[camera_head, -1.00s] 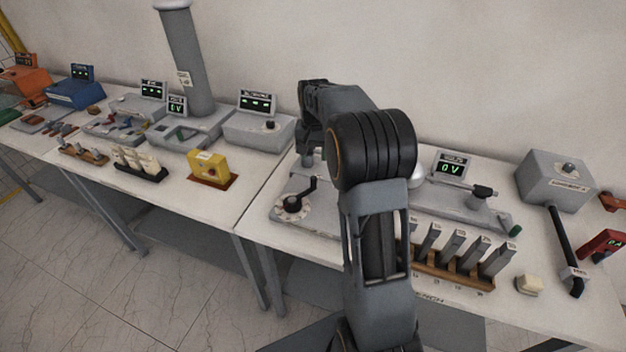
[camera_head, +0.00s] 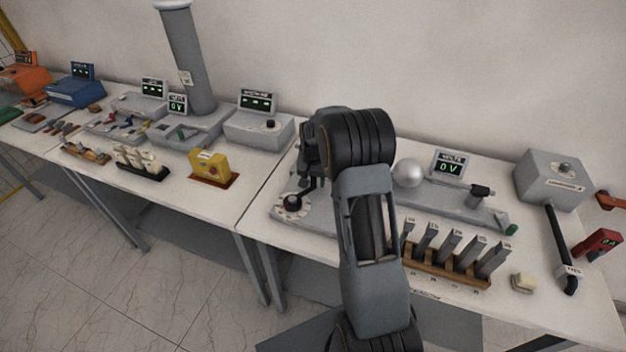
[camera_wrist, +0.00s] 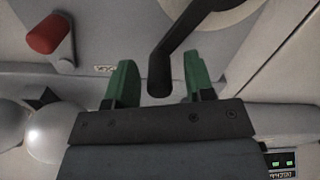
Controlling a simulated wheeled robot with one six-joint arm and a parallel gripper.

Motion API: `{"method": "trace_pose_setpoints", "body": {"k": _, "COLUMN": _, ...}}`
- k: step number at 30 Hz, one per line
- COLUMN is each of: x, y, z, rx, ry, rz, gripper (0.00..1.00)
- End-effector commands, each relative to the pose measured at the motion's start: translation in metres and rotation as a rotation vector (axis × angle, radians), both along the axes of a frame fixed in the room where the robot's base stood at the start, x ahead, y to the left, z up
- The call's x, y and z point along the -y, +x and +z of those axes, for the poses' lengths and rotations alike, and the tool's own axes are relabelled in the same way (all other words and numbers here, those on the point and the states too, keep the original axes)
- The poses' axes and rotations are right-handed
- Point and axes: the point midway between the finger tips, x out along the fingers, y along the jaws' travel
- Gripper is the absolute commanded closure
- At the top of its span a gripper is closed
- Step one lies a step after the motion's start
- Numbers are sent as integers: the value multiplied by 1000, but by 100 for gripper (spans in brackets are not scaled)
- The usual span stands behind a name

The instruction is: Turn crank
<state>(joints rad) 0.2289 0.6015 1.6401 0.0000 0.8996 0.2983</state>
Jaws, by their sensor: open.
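The crank (camera_head: 296,203) is a black arm on a pale round dial, set on a grey base plate on the right-hand table in the head view. Its upper part is partly covered by my arm there. In the wrist view the black crank handle (camera_wrist: 162,72) hangs down between the two green fingertips of my gripper (camera_wrist: 156,80). The fingers are open, with a gap on both sides of the handle.
A silver sphere (camera_head: 408,172) and a "0 V" display (camera_head: 449,164) stand right of the crank. A rack of grey bars (camera_head: 446,264) sits at the front edge. In the wrist view a red knob (camera_wrist: 48,34) is at upper left.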

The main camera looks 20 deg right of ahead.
Motion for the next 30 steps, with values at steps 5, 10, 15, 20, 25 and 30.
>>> {"method": "trace_pose_setpoints", "body": {"k": 5, "x": 0, "y": 0, "z": 0, "rx": 0, "ry": 0, "rz": 0, "gripper": 56}}
{"method": "trace_pose_setpoints", "body": {"k": 10, "x": 0, "y": 0, "z": 0, "rx": 0, "ry": 0, "rz": 0, "gripper": 72}}
{"method": "trace_pose_setpoints", "body": {"k": 15, "x": 0, "y": 0, "z": 0, "rx": 0, "ry": 0, "rz": 0, "gripper": 89}}
{"method": "trace_pose_setpoints", "body": {"k": 20, "x": 0, "y": 0, "z": 0, "rx": 0, "ry": 0, "rz": 0, "gripper": 100}}
{"method": "trace_pose_setpoints", "body": {"k": 25, "x": 0, "y": 0, "z": 0, "rx": 0, "ry": 0, "rz": 0, "gripper": 100}}
{"method": "trace_pose_setpoints", "body": {"k": 30, "x": 3, "y": -2, "z": 0, "rx": -1, "ry": 1, "rz": -18, "gripper": 100}}
